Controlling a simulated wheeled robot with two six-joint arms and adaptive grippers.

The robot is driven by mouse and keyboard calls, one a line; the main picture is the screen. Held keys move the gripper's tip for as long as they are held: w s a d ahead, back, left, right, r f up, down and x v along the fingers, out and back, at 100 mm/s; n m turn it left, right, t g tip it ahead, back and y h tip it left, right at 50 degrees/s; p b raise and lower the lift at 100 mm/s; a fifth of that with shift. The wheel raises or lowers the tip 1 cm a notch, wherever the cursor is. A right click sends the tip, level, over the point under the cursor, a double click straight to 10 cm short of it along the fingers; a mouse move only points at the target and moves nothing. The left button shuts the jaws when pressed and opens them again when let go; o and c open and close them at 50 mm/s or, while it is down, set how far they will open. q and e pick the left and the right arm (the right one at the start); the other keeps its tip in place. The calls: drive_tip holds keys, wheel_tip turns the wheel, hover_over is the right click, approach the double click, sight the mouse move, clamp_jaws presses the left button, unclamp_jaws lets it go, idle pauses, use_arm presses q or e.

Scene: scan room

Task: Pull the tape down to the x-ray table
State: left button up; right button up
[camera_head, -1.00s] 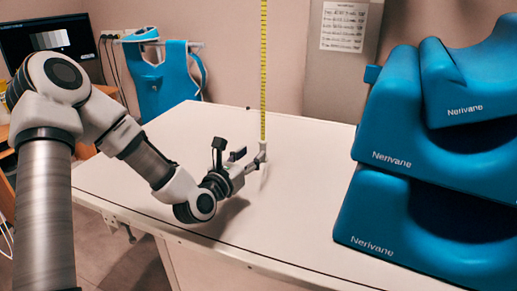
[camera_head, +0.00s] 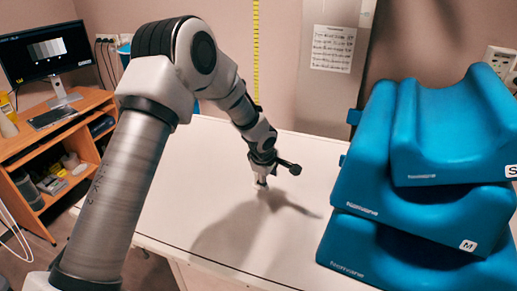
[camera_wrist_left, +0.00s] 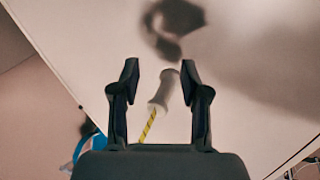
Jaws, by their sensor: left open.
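The yellow measuring tape (camera_head: 256,45) hangs straight down at the back of the white x-ray table (camera_head: 315,150); its lower part is hidden behind my left arm in the head view. A small pale end also shows just below the gripper in the head view (camera_head: 262,181). My left gripper (camera_wrist_left: 159,68) is open, with gaps between its fingers and the handle. It points down over the table. My right gripper is not in view.
Stacked blue cushions (camera_head: 400,205) fill the table's right side. A wooden desk (camera_head: 62,150) with a monitor (camera_head: 38,52) stands at the left. A paper notice (camera_head: 333,48) hangs at the back. The table's middle is clear, with the arm's shadow on it.

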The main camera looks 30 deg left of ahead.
sight(258, 186)
use_arm(q)
wheel_tip(258, 186, up, 6)
drive_tip(key=m+g+y+p, duration=0.2)
drive_tip(key=m+g+y, duration=0.1)
drive_tip(key=shift+y, duration=0.3)
drive_tip(key=p+x, duration=0.1)
drive_tip(key=x, duration=0.1)
drive_tip(key=p+x, duration=0.1)
drive_tip(key=x, duration=0.2)
drive_tip(key=a+p+x, duration=0.1)
drive_tip(key=x, duration=0.2)
drive_tip(key=shift+s+r, duration=0.2)
drive_tip(key=shift+s, duration=0.05)
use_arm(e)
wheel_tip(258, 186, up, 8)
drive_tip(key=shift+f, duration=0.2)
use_arm(q)
clamp_jaws()
wheel_tip(258, 186, down, 5)
drive_tip(key=b, duration=0.5)
drive_tip(key=shift+s+r, duration=0.1)
drive_tip(key=shift+r, duration=0.05)
unclamp_jaws()
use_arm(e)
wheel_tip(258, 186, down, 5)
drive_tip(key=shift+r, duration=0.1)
